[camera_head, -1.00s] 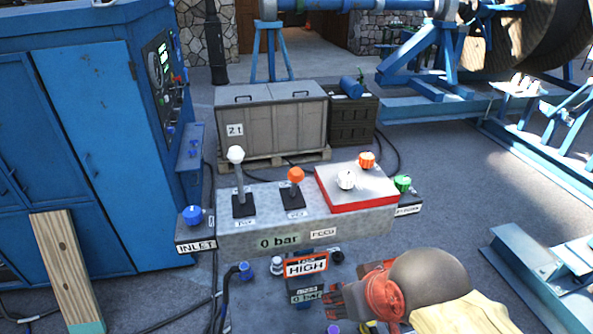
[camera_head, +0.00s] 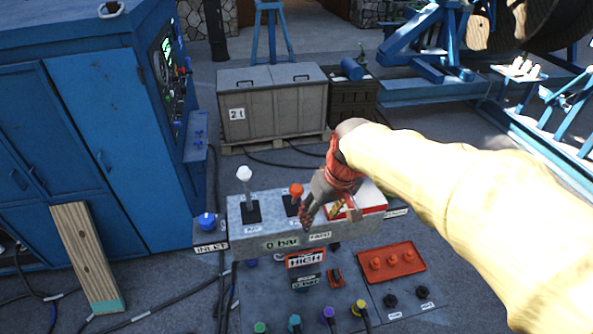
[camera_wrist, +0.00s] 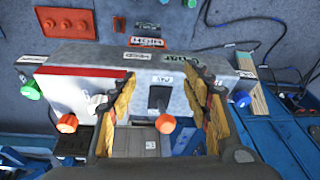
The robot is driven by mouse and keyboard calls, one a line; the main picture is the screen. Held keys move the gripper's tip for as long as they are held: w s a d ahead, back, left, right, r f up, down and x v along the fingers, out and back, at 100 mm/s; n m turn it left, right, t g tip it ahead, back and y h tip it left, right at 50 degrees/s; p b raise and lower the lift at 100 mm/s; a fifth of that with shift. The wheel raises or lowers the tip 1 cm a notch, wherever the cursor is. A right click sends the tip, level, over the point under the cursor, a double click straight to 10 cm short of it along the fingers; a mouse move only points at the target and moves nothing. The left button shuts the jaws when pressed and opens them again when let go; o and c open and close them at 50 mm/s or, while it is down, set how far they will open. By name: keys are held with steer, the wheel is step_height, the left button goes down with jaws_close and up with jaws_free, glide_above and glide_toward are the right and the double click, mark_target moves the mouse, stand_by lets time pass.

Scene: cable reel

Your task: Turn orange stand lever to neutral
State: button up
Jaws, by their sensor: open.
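The orange-knobbed lever (camera_head: 296,190) stands on the grey control box (camera_head: 330,235), right of the white-knobbed lever (camera_head: 244,174). In the wrist view the orange ball (camera_wrist: 165,124) and its dark slot plate (camera_wrist: 158,99) show between my open fingers. My gripper (camera_head: 310,200) is open beside the lever in the head view, with its fingers pointing down to the box. The fingers also flank the lever in the wrist view (camera_wrist: 168,100), apart from the ball. The lower part of the lever's right side is partly hidden by my gripper in the head view.
A red-edged panel (camera_head: 372,198) lies on the box's right side, partly covered by my gripper. An orange knob (camera_wrist: 67,124) and a green knob (camera_wrist: 28,90) show in the wrist view. A blue INLET knob (camera_head: 207,221) stands at left. Hoses and connectors lie in front.

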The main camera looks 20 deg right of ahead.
mark_target(298, 186)
steer(key=w+r+n, duration=0.1)
steer(key=w, duration=0.2)
steer(key=w+r+n, duration=0.1)
steer(key=w+r, duration=0.1)
steer(key=w, duration=0.1)
steer(key=w+a+r+n+t+y, duration=0.1)
steer(key=w+n, duration=0.1)
steer(key=w, duration=0.2)
steer(key=shift+a+r+p, duration=0.1)
steer(key=shift+r+p, duration=0.1)
steer(key=shift+p, duration=0.1)
steer(key=shift+s+a+n, duration=0.1)
steer(key=shift+s+n, duration=0.1)
steer(key=shift+n, duration=0.3)
steer(key=shift+w+f, duration=0.15)
steer(key=shift+f, duration=0.05)
steer(key=shift+p+x, duration=0.35)
steer(key=shift+x, duration=3.25)
steer(key=shift+w, duration=0.1)
steer(key=c, duration=0.3)
jaws_close()
